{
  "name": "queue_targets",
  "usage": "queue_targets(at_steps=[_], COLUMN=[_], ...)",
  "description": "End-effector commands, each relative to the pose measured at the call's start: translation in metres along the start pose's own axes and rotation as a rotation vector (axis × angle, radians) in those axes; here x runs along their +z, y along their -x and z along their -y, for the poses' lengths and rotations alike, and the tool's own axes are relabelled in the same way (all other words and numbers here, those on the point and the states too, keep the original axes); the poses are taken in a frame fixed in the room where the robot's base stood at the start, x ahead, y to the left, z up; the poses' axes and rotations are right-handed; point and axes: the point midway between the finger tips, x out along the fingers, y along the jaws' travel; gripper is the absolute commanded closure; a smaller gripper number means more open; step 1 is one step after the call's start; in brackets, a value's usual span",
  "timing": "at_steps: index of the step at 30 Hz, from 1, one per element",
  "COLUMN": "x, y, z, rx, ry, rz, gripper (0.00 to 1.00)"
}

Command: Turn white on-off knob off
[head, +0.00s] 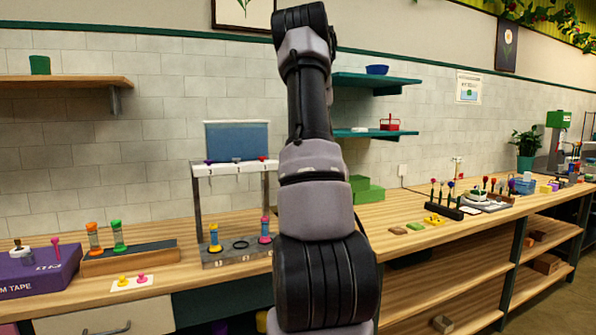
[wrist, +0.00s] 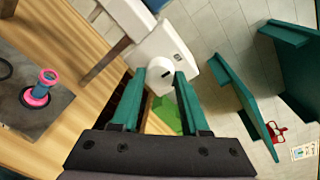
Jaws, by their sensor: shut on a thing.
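The white on-off knob (wrist: 158,75) shows in the wrist view as a round white piece with a dark mark, on the face of a white housing (wrist: 172,47). My gripper (wrist: 160,76) has its two teal fingers on either side of the knob and is shut on it. The fingertips reach up to the housing. In the head view my own arm fills the middle and hides the knob and my gripper.
A rack with a white top bar (head: 235,168) stands on the wooden counter left of my arm. A pink-and-blue hourglass-shaped piece (wrist: 41,88) stands on its grey base. Green boxes (head: 368,193) and teal shelves (head: 375,82) are to the right.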

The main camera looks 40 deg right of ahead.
Motion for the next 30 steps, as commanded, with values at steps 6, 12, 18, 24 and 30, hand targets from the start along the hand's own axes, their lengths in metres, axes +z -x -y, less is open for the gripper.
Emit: queue_targets(at_steps=[6,12,18,24,30], x=[0.000,0.000,0.000,-0.001,-0.001], y=[0.000,0.000,0.002,0.026,0.068], z=[-0.001,-0.001,0.000,0.001,0.001], rx=[0.002,0.002,0.001,-0.001,-0.001], ry=[0.001,0.000,-0.001,-0.002,-0.002], rz=[-0.001,-0.001,-0.001,-0.003,-0.004], gripper=[0.48,0.25,0.25,0.25,0.25])
